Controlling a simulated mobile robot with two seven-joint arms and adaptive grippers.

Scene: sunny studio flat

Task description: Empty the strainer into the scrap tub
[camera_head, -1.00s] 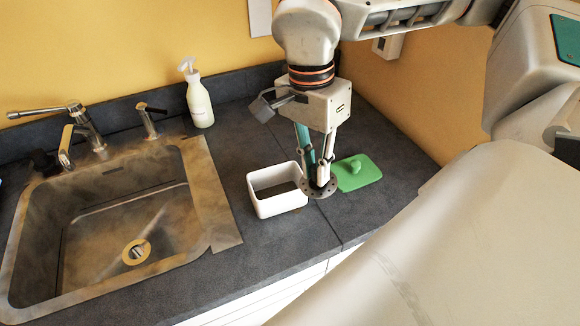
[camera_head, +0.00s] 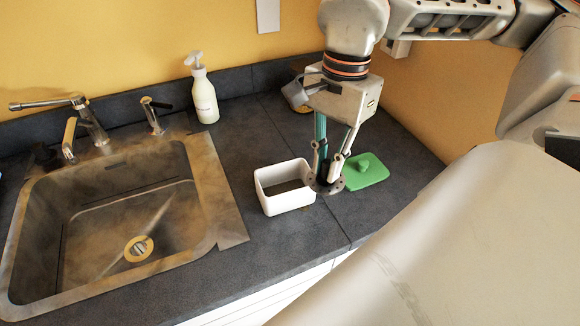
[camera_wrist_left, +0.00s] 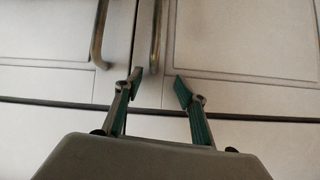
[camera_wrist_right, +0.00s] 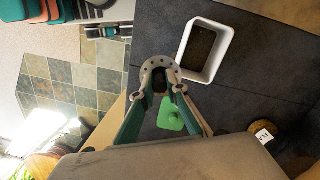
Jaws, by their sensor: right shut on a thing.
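The strainer (camera_head: 324,188) is a small grey metal piece with a ring of holes round its rim. My right gripper (camera_head: 328,178) is shut on it and holds it just right of the scrap tub, not over the opening. The right wrist view shows the strainer's holed rim (camera_wrist_right: 159,64) and a dark inside; I cannot make out its contents. The scrap tub (camera_head: 287,203) is a white, open, rectangular box on the counter, with something dark brown inside; it also shows in the right wrist view (camera_wrist_right: 187,62). My left gripper (camera_wrist_left: 157,88) is open and empty before white cupboard doors.
A green lid (camera_head: 369,178) with a knob lies right of the strainer. A soap bottle (camera_head: 204,98) stands at the back. The sink (camera_head: 230,205) is left; counter between sink and tub is clear.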

